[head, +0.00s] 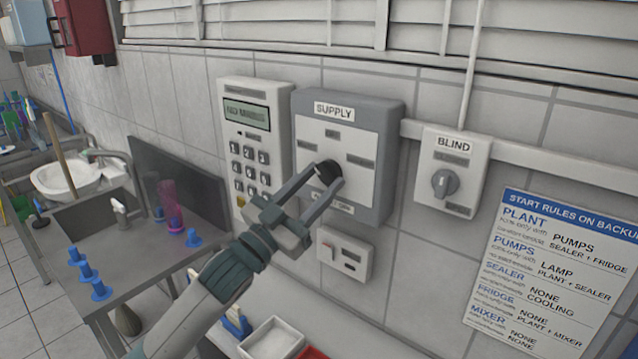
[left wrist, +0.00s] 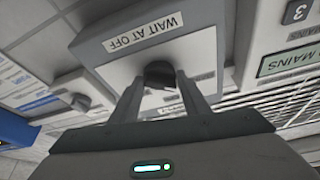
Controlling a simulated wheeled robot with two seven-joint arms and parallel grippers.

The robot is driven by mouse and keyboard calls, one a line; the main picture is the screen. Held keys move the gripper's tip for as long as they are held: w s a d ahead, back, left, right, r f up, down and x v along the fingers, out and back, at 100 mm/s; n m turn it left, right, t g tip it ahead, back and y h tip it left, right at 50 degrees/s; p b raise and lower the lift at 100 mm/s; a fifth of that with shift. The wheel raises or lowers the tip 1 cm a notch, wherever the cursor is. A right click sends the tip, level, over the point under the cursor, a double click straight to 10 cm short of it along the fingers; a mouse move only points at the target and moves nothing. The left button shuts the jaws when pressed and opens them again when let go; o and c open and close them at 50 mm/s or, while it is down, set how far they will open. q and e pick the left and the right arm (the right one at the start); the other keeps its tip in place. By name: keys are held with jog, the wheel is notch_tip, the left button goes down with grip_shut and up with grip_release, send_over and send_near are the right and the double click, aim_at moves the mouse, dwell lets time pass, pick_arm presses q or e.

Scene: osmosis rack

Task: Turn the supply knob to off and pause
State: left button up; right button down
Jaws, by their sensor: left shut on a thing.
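The supply knob (head: 328,172) is a dark round knob on a grey wall box labelled SUPPLY (head: 384,113). My left gripper (head: 325,180) reaches up from below and is shut on the knob, one finger on each side. In the left wrist view the knob (left wrist: 159,72) sits between the two fingertips, and a label on the box (left wrist: 95,42) reads WAIT AT OFF. The gripper covers part of the knob and the lower labels, so I cannot tell the knob's exact setting. My right gripper is not in view.
A keypad panel (head: 257,109) is left of the supply box, and a BLIND knob (head: 445,184) is to its right. A small switch box (head: 343,255) sits just below. A rules sheet (head: 560,262) hangs at right; white trays (head: 272,339) stand below.

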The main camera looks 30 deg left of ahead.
pick_arm(q)
jog(key=m+h, duration=0.1)
jog(key=m, duration=0.2)
jog(key=m+g+h, duration=0.1)
jog(key=m, duration=0.2)
jog(key=shift+a+r+g+h, duration=0.1)
jog(key=shift+a+g+h, duration=0.1)
jog(key=shift+g+h, duration=0.15)
jog(key=m+g+h, duration=0.1)
jog(key=m, duration=0.2)
jog(key=m+g+h+p, duration=0.1)
jog(key=m, duration=0.3)
jog(key=shift+a+r, duration=0.15)
jog(key=shift+p, duration=0.3)
jog(key=o, duration=1)
jog(key=shift+o, duration=0.2)
